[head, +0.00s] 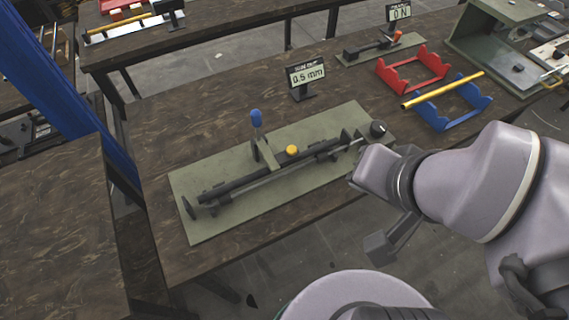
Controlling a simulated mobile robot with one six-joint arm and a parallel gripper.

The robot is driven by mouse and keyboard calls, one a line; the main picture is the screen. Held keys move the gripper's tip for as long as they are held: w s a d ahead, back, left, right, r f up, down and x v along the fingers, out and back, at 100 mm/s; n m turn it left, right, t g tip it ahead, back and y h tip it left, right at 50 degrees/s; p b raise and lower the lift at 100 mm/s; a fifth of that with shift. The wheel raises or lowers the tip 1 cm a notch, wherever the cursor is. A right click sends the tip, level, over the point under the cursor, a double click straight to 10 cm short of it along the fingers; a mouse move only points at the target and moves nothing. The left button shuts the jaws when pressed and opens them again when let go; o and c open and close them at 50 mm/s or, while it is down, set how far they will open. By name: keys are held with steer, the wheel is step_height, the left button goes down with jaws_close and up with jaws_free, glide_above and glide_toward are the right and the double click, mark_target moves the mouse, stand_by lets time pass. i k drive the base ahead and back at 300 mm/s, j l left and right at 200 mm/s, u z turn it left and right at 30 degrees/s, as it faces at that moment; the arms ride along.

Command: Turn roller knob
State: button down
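A long dark roller fixture lies on a green plate (230,218) on the brown table. A black round knob (378,129) is at its right end, and a thin dark disc (187,208) is at its left end. A blue-topped lever (256,119) stands upright near its middle, and a yellow knob (291,150) sits on the rod. My grey arm comes in from the right, its wrist just below the right end of the plate. The dark end piece, seemingly my gripper (381,247), hangs past the front table edge, apart from the knob. Its fingers are not clear.
A display reading 0.5 mm (305,75) stands behind the plate. A red cradle (413,69), a blue cradle (456,111) with a yellow rod (442,90), and a second display (398,13) are at the back right. A blue post (60,75) rises at left.

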mark_target(378, 128)
steer(key=i+l+z, duration=0.1)
steer(key=i+l, duration=0.65)
steer(key=i, duration=0.1)
